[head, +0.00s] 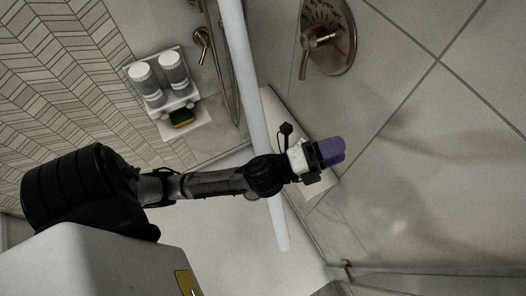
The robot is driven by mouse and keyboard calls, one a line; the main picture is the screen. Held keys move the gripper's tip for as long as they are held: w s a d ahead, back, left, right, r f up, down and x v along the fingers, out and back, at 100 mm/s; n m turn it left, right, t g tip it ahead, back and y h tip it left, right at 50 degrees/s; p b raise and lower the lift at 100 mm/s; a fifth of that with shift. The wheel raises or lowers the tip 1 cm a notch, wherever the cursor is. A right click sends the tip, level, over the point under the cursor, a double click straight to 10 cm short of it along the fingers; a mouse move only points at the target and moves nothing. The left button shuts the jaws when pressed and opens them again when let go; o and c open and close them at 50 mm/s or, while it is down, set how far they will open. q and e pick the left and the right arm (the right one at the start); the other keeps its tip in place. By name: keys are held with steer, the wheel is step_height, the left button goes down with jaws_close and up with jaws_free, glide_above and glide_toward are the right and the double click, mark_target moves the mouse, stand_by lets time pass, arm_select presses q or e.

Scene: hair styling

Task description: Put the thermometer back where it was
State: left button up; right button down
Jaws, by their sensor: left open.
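My left gripper (330,152) is at the end of the arm that reaches across the picture from the left. Its jaws are open, and a purple block shows at its tip. I cannot tell whether this block is part of the fingers or something apart. The gripper is in front of the tiled shower wall, below the round metal valve. I cannot make out a thermometer anywhere in this view. My right gripper is not in view.
A pale vertical pole (256,92) passes behind my left arm. A metal shower valve (326,38) is on the tiled wall. A wall caddy (186,103) holds two bottles (158,80), with a yellow-green sponge (181,117) below. A metal hose hangs nearby.

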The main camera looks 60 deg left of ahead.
arm_select(q)
steer(key=s+a+f+n+g+y, duration=0.3)
steer(key=a+f+n+g+y, duration=0.2)
steer(key=f+n+y, duration=0.35)
steer(key=s+f+n+g+h, duration=0.2)
steer(key=s+f+n+g, duration=1)
steer(key=s+f, duration=0.3)
steer(key=s, duration=0.3)
steer(key=shift+a+f, duration=0.35)
